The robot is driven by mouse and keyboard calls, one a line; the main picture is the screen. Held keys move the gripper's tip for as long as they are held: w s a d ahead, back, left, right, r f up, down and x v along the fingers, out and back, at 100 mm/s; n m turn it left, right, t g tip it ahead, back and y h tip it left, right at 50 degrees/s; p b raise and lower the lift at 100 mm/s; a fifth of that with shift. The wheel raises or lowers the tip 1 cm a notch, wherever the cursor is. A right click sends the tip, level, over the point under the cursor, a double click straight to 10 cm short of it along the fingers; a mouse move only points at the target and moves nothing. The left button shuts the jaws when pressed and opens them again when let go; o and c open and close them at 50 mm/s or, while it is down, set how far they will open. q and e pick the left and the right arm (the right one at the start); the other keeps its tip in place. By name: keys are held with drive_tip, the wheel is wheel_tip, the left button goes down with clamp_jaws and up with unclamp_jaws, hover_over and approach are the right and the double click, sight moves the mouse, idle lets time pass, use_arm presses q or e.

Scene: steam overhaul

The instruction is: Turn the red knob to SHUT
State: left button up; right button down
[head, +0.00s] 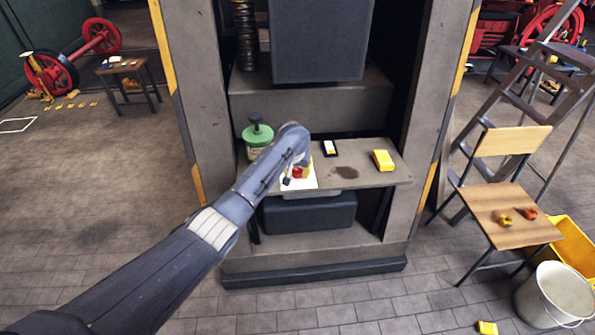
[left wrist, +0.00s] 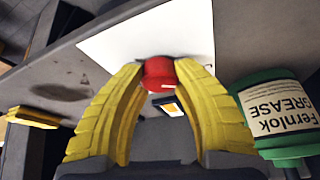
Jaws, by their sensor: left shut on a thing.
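The red knob (head: 297,172) stands at a white plate (head: 304,183) on the grey bench shelf. It also shows in the left wrist view (left wrist: 159,74), between the yellow fingers of my left gripper (left wrist: 160,85). The left gripper is shut on the knob, with one finger on each side. In the head view my left gripper (head: 301,168) hides part of the knob and plate. The knob's markings, including SHUT, are too small or hidden to read. My right gripper is not in view.
A green grease tin (head: 258,138) stands left of the knob, close to my left gripper in the wrist view. A dark-framed card (head: 330,148) and a yellow block (head: 383,160) lie to the right on the shelf (head: 400,178). Pillars flank the shelf.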

use_arm(q)
drive_tip(key=m+h, duration=0.1)
drive_tip(key=m, duration=0.1)
drive_tip(key=m+h, duration=0.1)
drive_tip(key=m, duration=0.2)
drive_tip(key=shift+g, duration=0.4)
clamp_jaws()
drive_tip(key=m+g, duration=0.1)
drive_tip(key=m, duration=0.1)
drive_tip(key=m+h, duration=0.1)
drive_tip(key=m, duration=0.2)
drive_tip(key=shift+m+g, duration=0.3)
drive_tip(key=shift+g, duration=0.1)
drive_tip(key=o, duration=1.3)
unclamp_jaws()
drive_tip(key=v, duration=1.2)
drive_tip(key=shift+w+a, duration=0.1)
drive_tip(key=shift+a, duration=0.05)
